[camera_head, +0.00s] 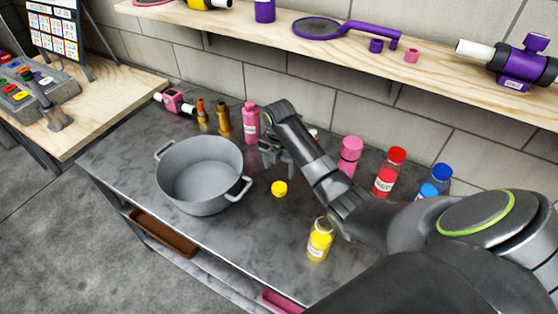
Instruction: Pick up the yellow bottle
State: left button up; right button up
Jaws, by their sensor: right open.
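The yellow bottle (319,244) stands upright near the front edge of the grey worktop, with a white label on its side. A small round yellow object (279,188), like a cap, lies on the worktop behind and to the left of it. My right gripper (276,158) is open and points down, beyond the yellow object and right of the grey pot. It is apart from the yellow bottle. My right forearm passes just behind and to the right of the bottle. My left gripper is out of view.
A grey two-handled pot (200,178) stands on the left of the worktop. Along the back are a pink bottle (250,121), a pink container (349,155), a red bottle (388,172) and a blue bottle (435,180). A wooden shelf (270,30) runs above. The front middle is clear.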

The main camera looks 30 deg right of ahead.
aim_at(322, 234)
jog(key=k+j, duration=0.5)
jog(key=k, duration=0.15)
jog(key=k+j, duration=0.55)
jog(key=k, duration=0.1)
